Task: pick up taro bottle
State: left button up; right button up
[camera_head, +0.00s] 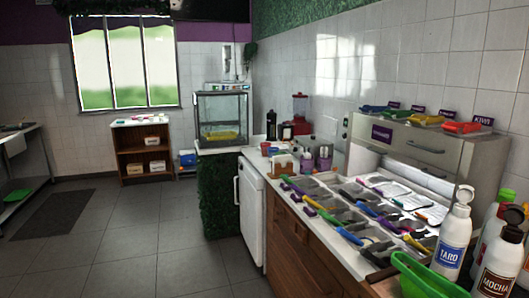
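Neither of my grippers shows in the head view.
A topping station (372,205) with several trays and coloured handles fills the counter left of the bottle. More bottles crowd the right edge. A steel cabinet (420,150) stands behind.

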aim_at(455, 233)
jog(key=z, duration=1.25)
jog(key=i+j+z, duration=0.15)
jog(key=j+z, duration=0.15)
jog(key=j, duration=0.1)
